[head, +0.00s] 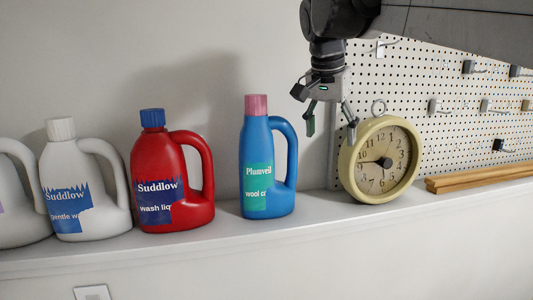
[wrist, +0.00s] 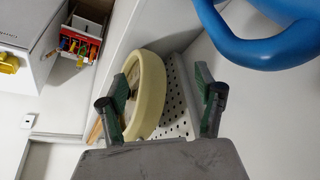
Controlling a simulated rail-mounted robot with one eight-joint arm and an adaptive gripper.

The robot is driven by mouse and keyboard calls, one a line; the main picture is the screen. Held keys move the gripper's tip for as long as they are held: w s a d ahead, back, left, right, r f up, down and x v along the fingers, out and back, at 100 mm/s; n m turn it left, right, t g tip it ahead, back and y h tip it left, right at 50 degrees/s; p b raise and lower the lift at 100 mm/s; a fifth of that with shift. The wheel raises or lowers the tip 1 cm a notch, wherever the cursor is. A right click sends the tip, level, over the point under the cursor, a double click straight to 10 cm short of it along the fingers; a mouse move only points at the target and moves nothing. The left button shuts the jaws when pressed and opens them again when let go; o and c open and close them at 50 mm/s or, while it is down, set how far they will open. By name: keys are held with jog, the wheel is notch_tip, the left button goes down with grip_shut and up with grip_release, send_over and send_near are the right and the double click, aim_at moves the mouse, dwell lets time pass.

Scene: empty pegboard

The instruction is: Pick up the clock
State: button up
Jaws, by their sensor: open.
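The clock (head: 347,172) is round, with a pale yellow rim, a beige face and a ring on top. It stands upright on the white ledge against the pegboard. My gripper (head: 331,128) is open and points down at the clock's upper left. Its right finger is close to the rim near the ring; I cannot tell if it touches. In the wrist view the clock's rim (wrist: 152,88) shows between the spread fingers of my gripper (wrist: 161,90), nearer the left finger, which covers part of the face. Nothing is held.
A blue bottle (head: 256,145) with a pink cap stands left of the clock, with its handle toward it. A red bottle (head: 157,172) and white bottles (head: 62,165) stand further left. Wooden strips (head: 480,177) lie right of the clock. The pegboard (head: 440,75) rises behind.

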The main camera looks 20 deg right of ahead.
jog(key=w+d+r+m+g, duration=0.2)
jog(key=w+d+r+m, duration=0.15)
jog(key=d+r, duration=0.35)
jog(key=m+g+h, duration=0.1)
jog(key=m, duration=0.3)
send_near(376, 116)
jog(key=shift+m, duration=0.25)
jog(key=x, duration=0.5)
jog(key=d+x, duration=0.1)
jog(key=x, duration=0.2)
jog(key=shift+w+f, duration=0.2)
jog(key=shift+w, duration=0.05)
jog(key=x, duration=0.1)
jog(key=p+x, duration=0.1)
jog(key=x, duration=0.3)
jog(key=shift+s+a+f, duration=0.2)
jog(key=shift+s+f, duration=0.1)
jog(key=shift+c, duration=0.3)
grip_shut()
